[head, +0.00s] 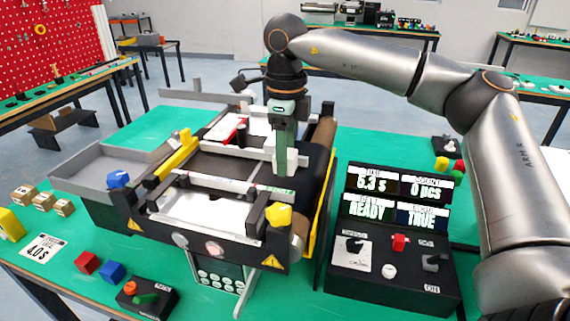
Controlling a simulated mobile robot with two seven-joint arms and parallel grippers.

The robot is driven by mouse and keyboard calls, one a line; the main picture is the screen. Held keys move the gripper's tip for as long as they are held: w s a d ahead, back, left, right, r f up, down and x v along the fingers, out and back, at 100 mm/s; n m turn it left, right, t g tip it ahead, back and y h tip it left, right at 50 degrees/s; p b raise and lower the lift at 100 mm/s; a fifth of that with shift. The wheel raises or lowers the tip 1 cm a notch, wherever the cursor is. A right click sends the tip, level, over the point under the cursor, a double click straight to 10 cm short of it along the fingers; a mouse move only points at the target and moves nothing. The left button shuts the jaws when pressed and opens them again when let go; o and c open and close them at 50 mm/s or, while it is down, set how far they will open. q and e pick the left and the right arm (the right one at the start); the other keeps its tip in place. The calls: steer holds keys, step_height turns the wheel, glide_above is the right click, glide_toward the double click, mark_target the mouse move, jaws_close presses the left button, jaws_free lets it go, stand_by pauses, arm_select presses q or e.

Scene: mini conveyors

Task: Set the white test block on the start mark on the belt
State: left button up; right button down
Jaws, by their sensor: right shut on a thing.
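My right gripper (281,172) reaches straight down from above over the dark belt (318,160) of the mini conveyor. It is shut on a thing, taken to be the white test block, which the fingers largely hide. I cannot clearly tell the block from the pale rail beside the fingers. The start mark (279,190), with green lettering on a pale strip, shows just below the fingertips. Whether the block touches the belt cannot be told. My left gripper is not in view.
A control box (390,270) with lit displays stands at right. Small cubes and a switch box (146,298) lie at front left.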

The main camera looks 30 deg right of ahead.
steer(key=shift+f, duration=1.2)
steer(key=shift+f, duration=0.1)
steer(key=shift+c, duration=1.7)
jaws_free()
step_height(320, 180, up, 12)
steer(key=shift+r+p, duration=0.1)
steer(key=shift+p, duration=0.2)
